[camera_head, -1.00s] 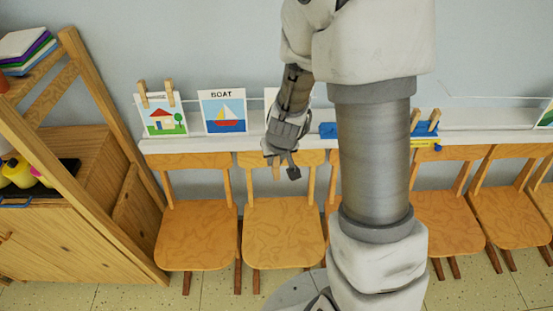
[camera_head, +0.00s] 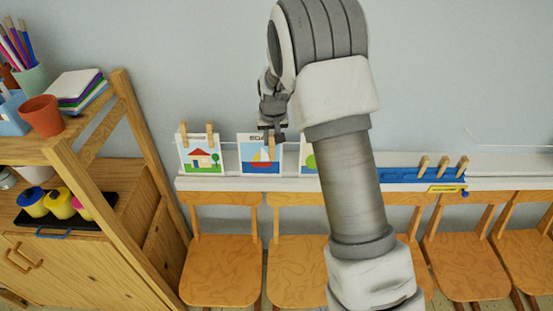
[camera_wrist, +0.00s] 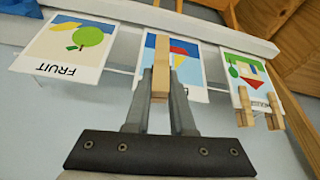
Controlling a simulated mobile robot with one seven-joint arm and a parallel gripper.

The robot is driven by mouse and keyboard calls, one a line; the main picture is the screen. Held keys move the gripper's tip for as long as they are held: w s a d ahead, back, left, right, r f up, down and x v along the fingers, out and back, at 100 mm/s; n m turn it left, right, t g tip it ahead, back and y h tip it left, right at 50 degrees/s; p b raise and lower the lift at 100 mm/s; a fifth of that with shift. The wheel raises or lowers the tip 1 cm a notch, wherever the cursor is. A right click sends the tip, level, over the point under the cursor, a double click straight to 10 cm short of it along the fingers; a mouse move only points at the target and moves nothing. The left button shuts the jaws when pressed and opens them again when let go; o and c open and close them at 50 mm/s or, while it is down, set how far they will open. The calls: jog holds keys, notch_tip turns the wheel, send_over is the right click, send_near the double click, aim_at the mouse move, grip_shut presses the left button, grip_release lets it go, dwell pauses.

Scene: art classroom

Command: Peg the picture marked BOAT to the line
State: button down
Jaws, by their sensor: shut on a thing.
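The BOAT picture (camera_head: 258,163), a sailboat on blue water, stands upright at the ledge, its top partly hidden by my gripper. My gripper (camera_head: 271,131) is at its upper edge, shut on a wooden peg (camera_head: 271,150). In the wrist view the peg (camera_wrist: 160,82) points at the BOAT picture (camera_wrist: 184,50) and overlaps it; I cannot tell whether it grips the card. The house picture (camera_head: 202,160) on the left has two pegs at its top. The line (camera_head: 510,146) shows thinly at the right; behind my gripper it is hard to see.
The FRUIT picture (camera_wrist: 75,45) is beside BOAT, mostly behind my arm in the head view. A blue tray (camera_head: 400,175) with several upright pegs (camera_head: 443,166) sits on the ledge (camera_head: 500,183). Chairs (camera_head: 222,255) line up below. A wooden shelf (camera_head: 140,140) stands left.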

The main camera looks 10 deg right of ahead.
jog(key=w+d+r+m+p, duration=0.1)
jog(key=w+d+r+p, duration=0.1)
jog(key=w+r, duration=0.6)
jog(key=shift+d+m+p, duration=0.2)
jog(key=shift+m+p, duration=0.1)
jog(key=shift+p, duration=0.3)
jog(key=shift+f, duration=0.2)
notch_tip(320, 180, down, 9)
jog(key=b, duration=0.5)
jog(key=shift+b, duration=0.4)
jog(key=shift+f, duration=0.1)
dwell(0.4)
jog(key=c, duration=0.7)
grip_release()
